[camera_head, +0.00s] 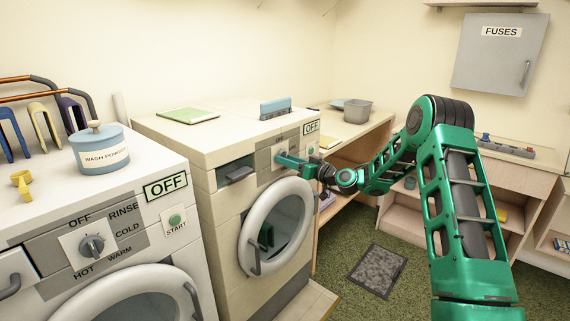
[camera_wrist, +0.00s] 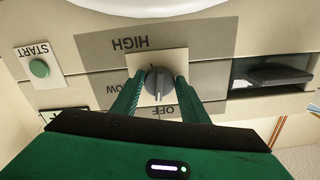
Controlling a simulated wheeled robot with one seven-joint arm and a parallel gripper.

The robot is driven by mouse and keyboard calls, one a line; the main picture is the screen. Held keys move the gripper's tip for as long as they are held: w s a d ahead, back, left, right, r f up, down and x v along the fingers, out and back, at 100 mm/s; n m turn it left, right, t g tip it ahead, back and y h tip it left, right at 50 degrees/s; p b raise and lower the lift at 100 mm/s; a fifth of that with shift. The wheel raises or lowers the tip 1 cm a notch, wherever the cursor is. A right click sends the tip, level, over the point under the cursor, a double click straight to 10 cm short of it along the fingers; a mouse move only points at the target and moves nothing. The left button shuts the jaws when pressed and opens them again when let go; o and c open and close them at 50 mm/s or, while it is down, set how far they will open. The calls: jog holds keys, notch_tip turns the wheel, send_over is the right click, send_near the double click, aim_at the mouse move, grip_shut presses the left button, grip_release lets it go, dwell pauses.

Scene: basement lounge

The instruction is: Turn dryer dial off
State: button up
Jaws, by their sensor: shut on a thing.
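The dryer is the farther white machine (camera_head: 205,155) in the head view, with a round door below its panel. Its grey dial (camera_wrist: 158,84) shows in the wrist view, between the printed words HIGH, LOW and OFF, which appear upside down. A pale line on the dial lies on its side toward OFF. My gripper (camera_wrist: 159,80) is shut on the dial, one green finger on each side. In the head view my gripper (camera_head: 284,160) reaches the dryer's panel from the right and hides the dial. A sign on the dryer (camera_head: 311,127) reads OFF.
The nearer washer (camera_head: 150,235) has its own dial (camera_head: 92,245) and carries a wash powder tub (camera_head: 98,150). A green book (camera_head: 188,115) and a blue item (camera_head: 275,107) lie on the dryer. A green START button (camera_wrist: 39,68) is on the dryer panel.

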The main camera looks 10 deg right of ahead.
jog(key=shift+f+n, duration=0.2)
jog(key=shift+n, duration=1)
jog(key=shift+r+n, duration=0.1)
jog(key=shift+n, duration=0.2)
jog(key=o, duration=1)
jog(key=shift+r, duration=0.1)
jog(key=shift+d, duration=0.1)
jog(key=v, duration=1)
jog(key=shift+s+d, duration=0.2)
jog(key=shift+s, duration=0.05)
